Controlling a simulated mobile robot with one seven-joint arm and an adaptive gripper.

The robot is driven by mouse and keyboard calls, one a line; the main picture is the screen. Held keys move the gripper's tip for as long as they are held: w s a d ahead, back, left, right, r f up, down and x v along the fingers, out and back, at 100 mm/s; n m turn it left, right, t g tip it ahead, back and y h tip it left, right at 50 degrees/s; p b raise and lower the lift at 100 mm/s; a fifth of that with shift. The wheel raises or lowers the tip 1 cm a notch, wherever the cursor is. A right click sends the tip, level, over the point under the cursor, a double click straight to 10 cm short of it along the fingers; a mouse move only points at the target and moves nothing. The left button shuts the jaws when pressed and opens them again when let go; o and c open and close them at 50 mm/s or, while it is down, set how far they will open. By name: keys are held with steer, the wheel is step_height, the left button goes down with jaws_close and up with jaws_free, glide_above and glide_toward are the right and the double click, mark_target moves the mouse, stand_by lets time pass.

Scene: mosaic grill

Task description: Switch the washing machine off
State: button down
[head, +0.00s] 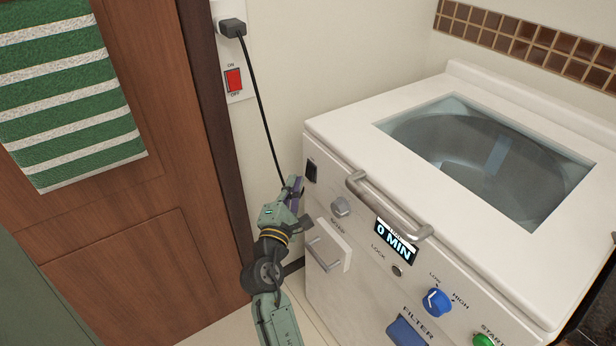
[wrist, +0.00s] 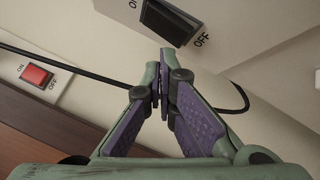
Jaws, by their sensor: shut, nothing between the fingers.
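The white washing machine (head: 345,125) stands at the right in the head view. Its black rocker switch (head: 311,170) sits on the front panel's upper left corner. In the wrist view the switch (wrist: 168,22) is at the top, with ON at its left end and OFF at its right end. My gripper (head: 296,189) is beside that corner, just below the switch. In the wrist view my gripper (wrist: 160,60) has its fingertips together and empty, just short of the switch; I cannot tell whether they touch it. The display (head: 396,241) reads 0 MIN.
A red wall switch (head: 233,80) marked ON and OFF is on the wall, below a plug (head: 232,28) with a hanging black cable (head: 262,110). A wooden door (head: 150,200) stands left.

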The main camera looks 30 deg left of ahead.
steer(key=shift+w, duration=0.1)
steer(key=shift+w+d, duration=0.15)
steer(key=shift+w, duration=0.15)
steer(key=shift+w+d+f, duration=0.15)
steer(key=shift+w, duration=0.15)
stand_by(0.5)
stand_by(0.4)
steer(key=shift+s+a, duration=0.3)
steer(key=shift+s, duration=0.45)
steer(key=shift+s+a+r, duration=0.15)
steer(key=shift+s+a, duration=0.15)
steer(key=shift+s, duration=0.45)
steer(key=shift+s+a+r, duration=0.15)
steer(key=shift+s+a, duration=0.2)
steer(key=shift+s, duration=0.4)
steer(key=shift+s+a+r, duration=0.15)
steer(key=shift+s+a, duration=0.15)
steer(key=shift+s, duration=0.45)
